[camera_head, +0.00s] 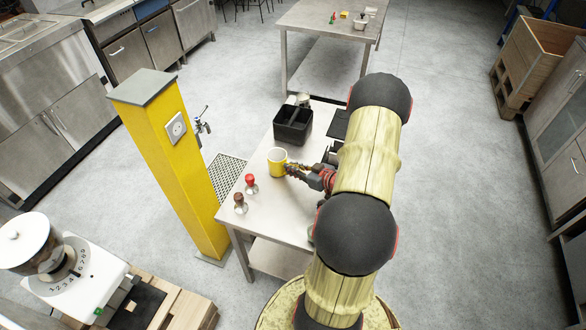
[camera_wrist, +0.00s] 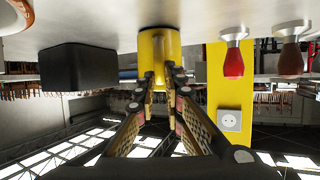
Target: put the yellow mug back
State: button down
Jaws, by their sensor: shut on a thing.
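The yellow mug (camera_head: 277,160) is upright at the left part of the small steel table (camera_head: 262,205). My gripper (camera_head: 291,170) reaches it from the right and is shut on it, at the side facing me. In the wrist view, which is upside down, the yellow mug (camera_wrist: 158,50) is straight ahead, with my gripper's fingers (camera_wrist: 164,82) closed on its handle. The fingers hide most of the handle. The mug appears to be at the table surface; I cannot tell whether it touches it.
A black bin (camera_head: 293,125) stands behind the mug. A red-handled tamper (camera_head: 251,183) and a brown-handled tamper (camera_head: 240,202) stand at the front left. A yellow post (camera_head: 180,160) with a socket rises left of the table. A drip grate (camera_head: 226,172) lies beyond the table's left edge.

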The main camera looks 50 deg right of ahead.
jog(key=shift+f, duration=0.1)
jog(key=c, duration=2.3)
grip_release()
jog(key=o, duration=0.3)
jog(key=shift+o, duration=0.5)
jog(key=shift+s, duration=0.1)
jog(key=p+v, duration=0.3)
jog(key=v, duration=0.9)
